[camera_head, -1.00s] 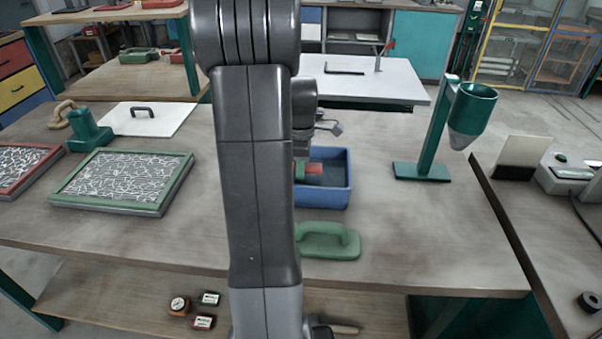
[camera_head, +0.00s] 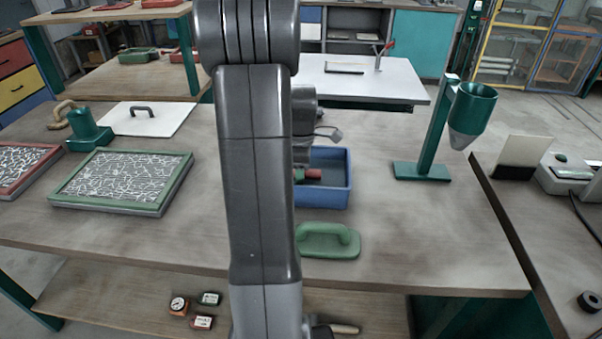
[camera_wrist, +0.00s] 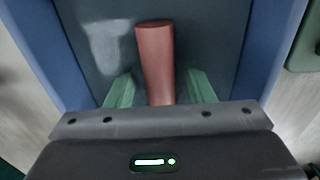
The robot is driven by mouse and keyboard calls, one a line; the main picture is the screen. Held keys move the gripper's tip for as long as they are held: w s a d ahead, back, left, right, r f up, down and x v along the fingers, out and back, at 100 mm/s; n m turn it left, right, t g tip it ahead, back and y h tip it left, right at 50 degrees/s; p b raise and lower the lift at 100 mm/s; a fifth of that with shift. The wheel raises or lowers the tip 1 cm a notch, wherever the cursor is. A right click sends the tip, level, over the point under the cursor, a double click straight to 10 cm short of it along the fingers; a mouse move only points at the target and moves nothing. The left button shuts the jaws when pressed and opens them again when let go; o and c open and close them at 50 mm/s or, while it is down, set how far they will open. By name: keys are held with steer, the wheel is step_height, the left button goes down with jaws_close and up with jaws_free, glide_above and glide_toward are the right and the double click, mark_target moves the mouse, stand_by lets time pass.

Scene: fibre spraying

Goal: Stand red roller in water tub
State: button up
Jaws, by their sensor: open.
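The red roller (camera_wrist: 156,62) is a plain dull-red cylinder inside the blue water tub (camera_wrist: 262,45). In the wrist view it lies between the two green fingers of my gripper (camera_wrist: 160,90), which are open with a narrow gap on each side. In the head view the roller (camera_head: 313,174) looks laid over, low in the tub (camera_head: 330,196), with one end to the right. My arm hides the tub's left part and most of my gripper. I cannot tell what the roller's hidden end rests on.
A green float (camera_head: 328,241) lies in front of the tub. A green stand with a funnel cup (camera_head: 472,108) is to the right. A green-framed tray (camera_head: 122,181) and a white board (camera_head: 148,119) lie left. The table between tub and stand is clear.

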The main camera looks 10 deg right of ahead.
step_height(320, 180, up, 12)
stand_by(0.4)
